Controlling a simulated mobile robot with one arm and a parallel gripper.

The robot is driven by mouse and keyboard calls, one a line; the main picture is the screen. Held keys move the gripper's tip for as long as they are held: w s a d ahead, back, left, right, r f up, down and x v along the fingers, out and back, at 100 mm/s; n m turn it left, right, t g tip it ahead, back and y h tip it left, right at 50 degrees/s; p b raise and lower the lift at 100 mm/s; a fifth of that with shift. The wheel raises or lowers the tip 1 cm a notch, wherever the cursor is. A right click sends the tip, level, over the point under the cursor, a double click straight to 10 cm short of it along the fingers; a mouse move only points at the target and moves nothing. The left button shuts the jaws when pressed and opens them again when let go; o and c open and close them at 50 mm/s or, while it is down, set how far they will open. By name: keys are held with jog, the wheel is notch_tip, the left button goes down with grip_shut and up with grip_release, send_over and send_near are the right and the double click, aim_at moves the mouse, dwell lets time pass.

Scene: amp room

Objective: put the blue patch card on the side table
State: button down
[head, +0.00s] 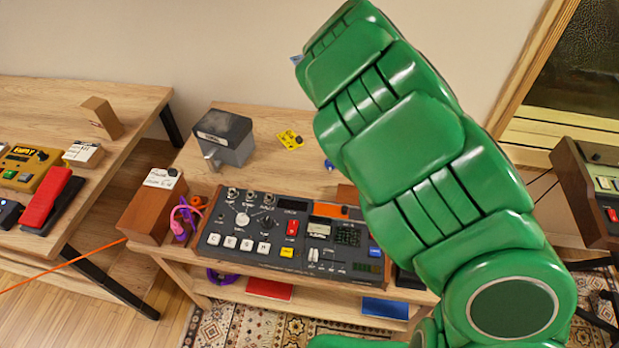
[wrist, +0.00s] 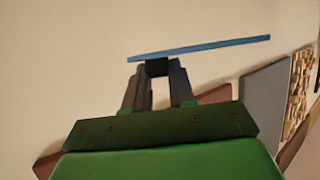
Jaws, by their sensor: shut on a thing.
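My gripper (wrist: 158,70) is shut on a thin blue card (wrist: 205,46), seen nearly edge-on in the wrist view against a plain wall. In the head view my green arm hides the gripper, and only a small pale-blue corner of the card (head: 296,60) shows beside the arm, high against the wall. Two wooden tables show: a middle one (head: 275,119) with a lower shelf, and one at the left (head: 50,92). I cannot tell which is the side table.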

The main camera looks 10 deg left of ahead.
jog(key=s+d+f+n+g+y, duration=0.1)
jog(key=s+d+f, duration=0.15)
jog(key=d, duration=0.65)
jog(key=s+d+f+n+g+y, duration=0.15)
jog(key=s+d, duration=0.25)
jog(key=d, duration=0.5)
jog(key=s+d+f+n+g+y, duration=0.15)
jog(key=s+d, duration=0.25)
jog(key=d, duration=0.5)
jog(key=s+d+r+n+g, duration=0.1)
jog(key=s+d, duration=0.3)
jog(key=s, duration=0.4)
jog(key=s+d+r+n+y, duration=0.1)
jog(key=s+d+r, duration=0.15)
jog(key=s, duration=0.55)
jog(key=s+d+r+n+g, duration=0.1)
jog(key=s+d, duration=0.3)
jog(key=s, duration=0.4)
notch_tip(320, 180, down, 18)
jog(key=w+f, duration=0.2)
jog(key=w, duration=0.2)
jog(key=w+d+f, duration=0.1)
jog(key=w+f, duration=0.2)
jog(key=w, duration=0.1)
jog(key=w+d+f, duration=0.1)
jog(key=w+f, duration=0.2)
jog(key=w, duration=0.1)
jog(key=shift+w+d+f, duration=0.3)
jog(key=shift+w+f, duration=0.55)
jog(key=shift+f, duration=0.1)
